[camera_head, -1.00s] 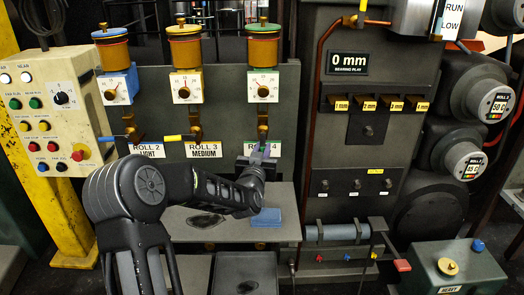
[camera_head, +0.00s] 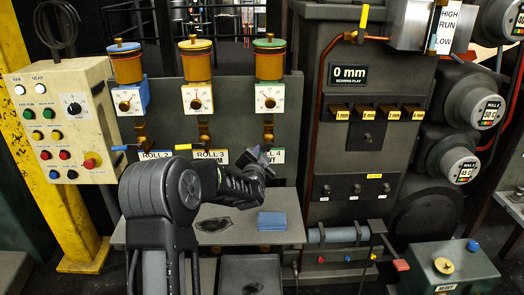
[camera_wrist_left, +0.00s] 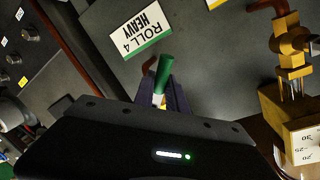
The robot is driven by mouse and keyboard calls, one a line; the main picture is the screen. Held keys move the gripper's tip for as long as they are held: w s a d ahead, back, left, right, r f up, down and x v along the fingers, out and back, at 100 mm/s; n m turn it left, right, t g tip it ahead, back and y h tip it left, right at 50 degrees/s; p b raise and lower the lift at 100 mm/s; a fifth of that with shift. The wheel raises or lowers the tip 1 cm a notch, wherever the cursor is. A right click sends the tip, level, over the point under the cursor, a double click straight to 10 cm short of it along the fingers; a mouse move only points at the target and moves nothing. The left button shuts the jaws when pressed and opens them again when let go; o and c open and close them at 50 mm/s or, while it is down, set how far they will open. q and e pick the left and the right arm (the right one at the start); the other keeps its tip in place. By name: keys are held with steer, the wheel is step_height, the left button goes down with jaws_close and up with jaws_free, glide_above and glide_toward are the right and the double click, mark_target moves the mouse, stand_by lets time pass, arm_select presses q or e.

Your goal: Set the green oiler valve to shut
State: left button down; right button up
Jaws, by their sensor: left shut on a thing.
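The green oiler is the amber cup with a green lid (camera_head: 270,43) at the right of three oilers, above the ROLL 4 HEAVY label (camera_head: 277,156). Its brass valve (camera_head: 268,134) hangs below the dial. My left gripper (camera_head: 265,165) is in front of that label and hides part of it. In the left wrist view the green valve handle (camera_wrist_left: 165,72) sticks out between the fingertips of my left gripper (camera_wrist_left: 166,92), which is shut on it. The handle's join to the valve is hidden in the head view. My right gripper is not in view.
A blue handle (camera_head: 120,148) and a yellow handle (camera_head: 183,147) point left under the neighbouring oilers. A grey shelf (camera_head: 180,233) below carries a blue pad (camera_head: 272,221). A button box (camera_head: 62,120) stands at left, and a bearing-play panel (camera_head: 365,120) at right.

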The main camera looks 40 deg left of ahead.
arm_select(q)
steer(key=r+m+p, duration=0.1)
steer(key=m+p, duration=0.1)
steer(key=r+m+g+p, duration=0.1)
steer(key=m+p, duration=0.1)
steer(key=p, duration=0.1)
steer(key=m+y+p, duration=0.1)
steer(key=m+p, duration=0.1)
steer(key=p, duration=0.1)
steer(key=shift+s+a+r, duration=0.35)
steer(key=shift+r, duration=0.05)
steer(key=shift+a+r+m+g+y+p, duration=0.15)
steer(key=shift+m+g+y+p, duration=0.2)
steer(key=shift+m+p, duration=0.75)
steer(key=c, duration=1.4)
jaws_free()
steer(key=shift+s, duration=0.1)
steer(key=v, duration=0.7)
steer(key=shift+s+d+r, duration=0.15)
steer(key=shift+s+d, duration=0.1)
